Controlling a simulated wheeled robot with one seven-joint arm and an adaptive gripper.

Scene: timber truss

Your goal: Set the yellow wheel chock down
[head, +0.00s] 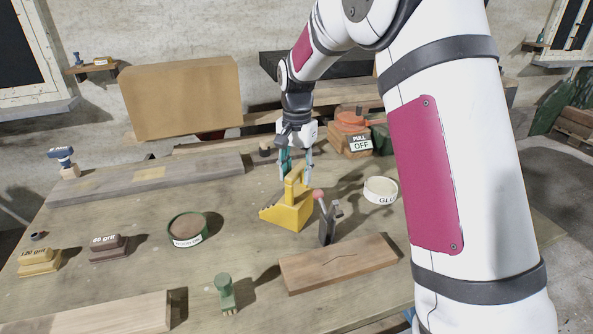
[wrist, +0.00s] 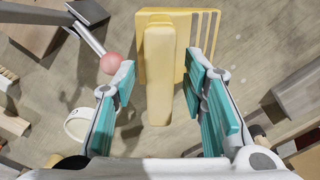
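The yellow wheel chock (head: 288,212) appears to rest upright on the workbench (head: 237,256), near its middle. It has a stepped slope on its left side and a handle on top. In the wrist view the chock (wrist: 158,70) lies straight ahead, its handle running between the fingers. My gripper (head: 297,168) is above the chock, pointing down. In the wrist view the teal finger pads of my gripper (wrist: 158,82) stand apart, with a gap on each side of the handle. The gripper is open.
A toggle clamp (head: 327,222) with a pink knob stands close right of the chock, and it shows near the left finger in the wrist view (wrist: 95,40). A wooden board (head: 338,264), glue tub (head: 380,190) and round tin (head: 188,229) surround it.

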